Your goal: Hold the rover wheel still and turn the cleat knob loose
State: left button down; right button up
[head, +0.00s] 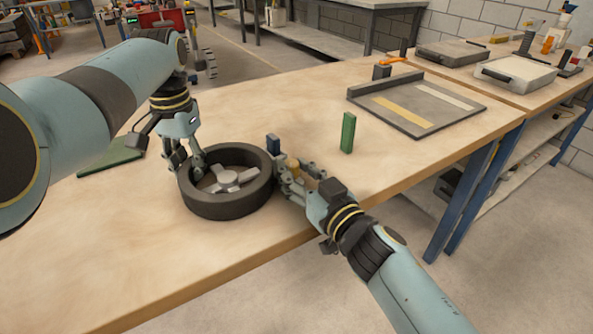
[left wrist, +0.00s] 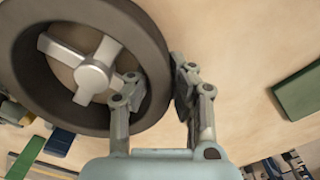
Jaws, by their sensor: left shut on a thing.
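The rover wheel (head: 226,204), a dark tyre with a light spoked hub, lies on the wooden table near its front edge. My left gripper (head: 184,163) is shut on the wheel's rim. The left wrist view shows one finger inside the tyre (left wrist: 150,45) and the other against its outside. My right gripper (head: 292,176) is at the wheel's right side, with a small yellow piece (head: 293,166) at its fingers. I cannot tell whether this piece is the cleat knob or whether the fingers grip it.
A dark blue block (head: 273,144) stands just behind the right gripper. A green block (head: 348,132) stands upright to the right. A flat green piece (head: 112,157) lies at left. A grey tray (head: 418,107) sits farther back. The table between the green block and tray is clear.

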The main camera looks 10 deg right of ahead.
grip_shut()
jog(key=n+y, duration=0.1)
jog(key=g+y, duration=0.1)
jog(key=shift+w+d+r+n+y, duration=0.1)
jog(key=shift+w+d+n+y, duration=0.1)
jog(key=shift+n+y, duration=0.15)
jog(key=shift+d+n+g+y, duration=0.1)
jog(key=shift+n+g+y, duration=0.5)
jog(key=shift+n+y, duration=0.2)
jog(key=shift+s, duration=0.1)
jog(key=o, duration=0.5)
grip_release()
jog(key=v, duration=1.2)
